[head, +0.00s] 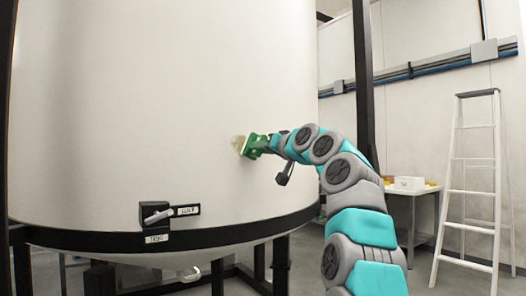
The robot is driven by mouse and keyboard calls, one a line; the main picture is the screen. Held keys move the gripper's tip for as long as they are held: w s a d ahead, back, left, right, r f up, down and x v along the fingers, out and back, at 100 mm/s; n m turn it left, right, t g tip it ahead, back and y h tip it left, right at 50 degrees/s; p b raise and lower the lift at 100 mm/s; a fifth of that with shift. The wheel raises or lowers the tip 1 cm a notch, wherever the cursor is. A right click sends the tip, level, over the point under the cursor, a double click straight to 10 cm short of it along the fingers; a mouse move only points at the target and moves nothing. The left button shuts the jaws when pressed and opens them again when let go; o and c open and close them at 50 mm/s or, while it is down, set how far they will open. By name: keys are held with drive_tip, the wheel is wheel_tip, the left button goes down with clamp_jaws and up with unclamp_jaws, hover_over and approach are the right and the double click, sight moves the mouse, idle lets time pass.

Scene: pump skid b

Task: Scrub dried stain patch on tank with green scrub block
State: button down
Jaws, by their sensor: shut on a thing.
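A large pale tank (120,100) fills the left and middle of the head view. A faint yellowish stain patch (238,142) shows on its right side, partly hidden by the green scrub block (250,147). My gripper (267,145) is shut on the green scrub block and holds it at the tank wall, over the right part of the stain. The block looks to be against the wall, but I cannot tell whether it touches. My arm reaches in from the lower right.
A black latch (158,214) with small labels sits low on the tank, above a dark band. A dark post (363,80) stands behind my arm. A table (412,192) with a white box (409,183) and a white stepladder (470,190) stand at the right.

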drive_tip(key=shift+s+a+b, duration=0.9)
drive_tip(key=shift+s+a, duration=0.9)
drive_tip(key=shift+a, duration=1)
drive_tip(key=shift+w+d+r+p, duration=0.1)
drive_tip(key=shift+w+d+p, duration=0.35)
drive_tip(key=shift+w+d, duration=0.45)
drive_tip(key=shift+w+d+r+p, duration=0.15)
drive_tip(key=shift+w+d+p, duration=0.3)
drive_tip(key=shift+d, duration=0.75)
drive_tip(key=shift+w+d+r+p, duration=0.1)
drive_tip(key=shift+w+d+p, duration=0.3)
drive_tip(key=shift+w+d, duration=0.5)
drive_tip(key=shift+s+d, duration=0.1)
drive_tip(key=shift+d, duration=0.1)
drive_tip(key=shift+a, duration=0.1)
drive_tip(key=shift+s+a+f+b, duration=0.15)
drive_tip(key=shift+s+a+b, duration=0.35)
drive_tip(key=shift+a, duration=0.15)
drive_tip(key=s+a, duration=0.1)
drive_tip(key=s+a+b, duration=0.1)
drive_tip(key=a, duration=0.1)
drive_tip(key=s+a, duration=0.1)
drive_tip(key=a, duration=0.1)
drive_tip(key=shift+s+a+b, duration=0.1)
drive_tip(key=shift+s+b, duration=0.15)
drive_tip(key=shift+b, duration=0.05)
